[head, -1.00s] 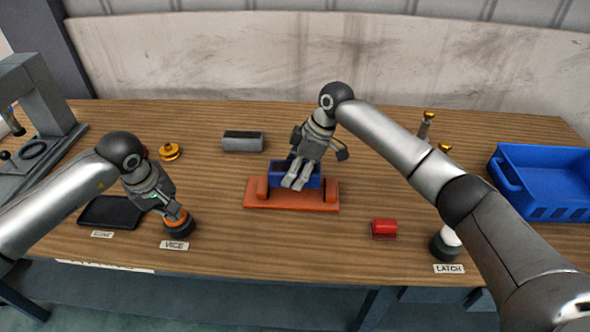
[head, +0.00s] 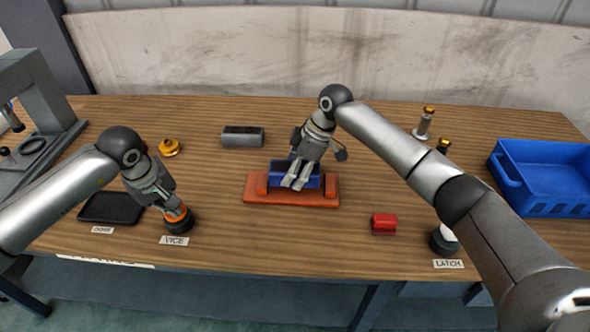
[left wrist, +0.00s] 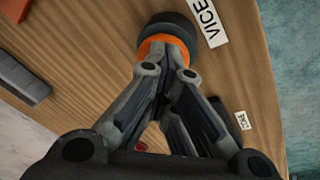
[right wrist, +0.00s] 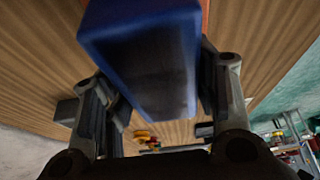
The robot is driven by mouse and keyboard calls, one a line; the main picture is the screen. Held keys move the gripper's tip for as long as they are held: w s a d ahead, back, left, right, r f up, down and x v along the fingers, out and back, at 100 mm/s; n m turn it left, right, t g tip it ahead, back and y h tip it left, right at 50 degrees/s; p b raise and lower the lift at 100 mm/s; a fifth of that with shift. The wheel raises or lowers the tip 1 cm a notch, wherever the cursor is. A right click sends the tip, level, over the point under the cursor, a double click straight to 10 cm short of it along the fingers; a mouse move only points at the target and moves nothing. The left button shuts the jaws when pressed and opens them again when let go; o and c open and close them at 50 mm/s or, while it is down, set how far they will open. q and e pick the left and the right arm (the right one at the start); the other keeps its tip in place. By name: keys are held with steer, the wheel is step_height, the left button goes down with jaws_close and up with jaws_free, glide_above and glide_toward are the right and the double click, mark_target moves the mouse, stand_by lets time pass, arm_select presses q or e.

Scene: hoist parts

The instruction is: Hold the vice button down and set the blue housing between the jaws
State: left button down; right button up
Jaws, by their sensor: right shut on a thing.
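The blue housing (head: 313,181) is between the two orange jaws of the vice (head: 290,197). I cannot tell whether it rests on the vice base. My right gripper (head: 295,182) is shut on the housing from above; in the right wrist view the housing (right wrist: 145,50) lies between its fingers. The vice button (head: 178,222) has a dark base and an orange top, behind its VICE label (head: 174,240). My left gripper (head: 177,212) points down onto it, fingertips together. In the left wrist view the tips meet at the orange top of the button (left wrist: 165,45).
A grey block (head: 243,139) and a brass wheel (head: 170,148) lie behind. A dark tray (head: 108,207) is left of the button. A red block (head: 384,223), a LATCH button (head: 442,242) and a blue crate (head: 545,205) are at right. A grey press (head: 45,100) stands far left.

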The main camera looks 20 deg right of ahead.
arm_select(q)
steer(key=shift+s+f, duration=0.1)
steer(key=shift+f, duration=0.1)
arm_select(e)
steer(key=shift+f, duration=0.2)
steer(key=shift+f, duration=1)
arm_select(q)
steer(key=shift+a, duration=0.1)
arm_select(e)
steer(key=shift+f, duration=0.15)
steer(key=o, duration=1.4)
steer(key=shift+f, duration=0.1)
steer(key=v, duration=0.8)
steer(key=shift+s, duration=0.1)
